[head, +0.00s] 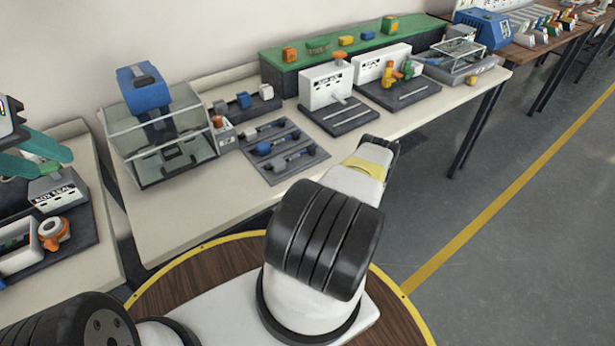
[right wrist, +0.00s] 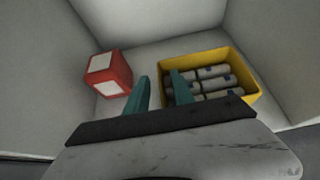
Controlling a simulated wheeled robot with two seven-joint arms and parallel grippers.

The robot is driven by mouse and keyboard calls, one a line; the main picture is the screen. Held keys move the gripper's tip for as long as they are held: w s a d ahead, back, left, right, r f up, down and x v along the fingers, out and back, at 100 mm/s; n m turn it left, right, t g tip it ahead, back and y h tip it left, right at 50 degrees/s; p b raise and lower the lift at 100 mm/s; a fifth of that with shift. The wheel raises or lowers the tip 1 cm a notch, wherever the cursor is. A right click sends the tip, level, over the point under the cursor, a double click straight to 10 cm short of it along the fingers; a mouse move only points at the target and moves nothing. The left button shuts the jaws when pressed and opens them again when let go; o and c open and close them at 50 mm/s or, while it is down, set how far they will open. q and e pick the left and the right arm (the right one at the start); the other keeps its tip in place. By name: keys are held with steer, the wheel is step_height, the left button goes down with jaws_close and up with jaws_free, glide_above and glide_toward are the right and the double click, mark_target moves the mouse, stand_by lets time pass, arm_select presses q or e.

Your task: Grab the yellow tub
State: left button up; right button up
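The yellow tub (right wrist: 250,88) shows in the right wrist view, right of centre, with several pale cylinders (right wrist: 212,84) lying in it. My right gripper (right wrist: 160,85) is open, with two teal fingers apart. Its right finger overlaps the tub's left side in the picture; I cannot tell whether they touch. In the head view my right gripper is out of sight. My left gripper (head: 53,165) is at the left edge of the head view, its teal fingers apart, above the box seal station. I cannot pick out the tub in the head view.
A red box (right wrist: 108,72) with white labels sits left of the tub, inside pale walls (right wrist: 150,22). In the head view, a bench (head: 190,222) holds a glass-sided machine (head: 150,130), trays and a green-topped block (head: 345,48). Grey floor (head: 500,260) is open at right.

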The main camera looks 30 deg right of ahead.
steer(key=shift+w+f, duration=0.25)
steer(key=shift+w, duration=0.1)
steer(key=shift+c, duration=0.4)
jaws_close()
stand_by(0.9)
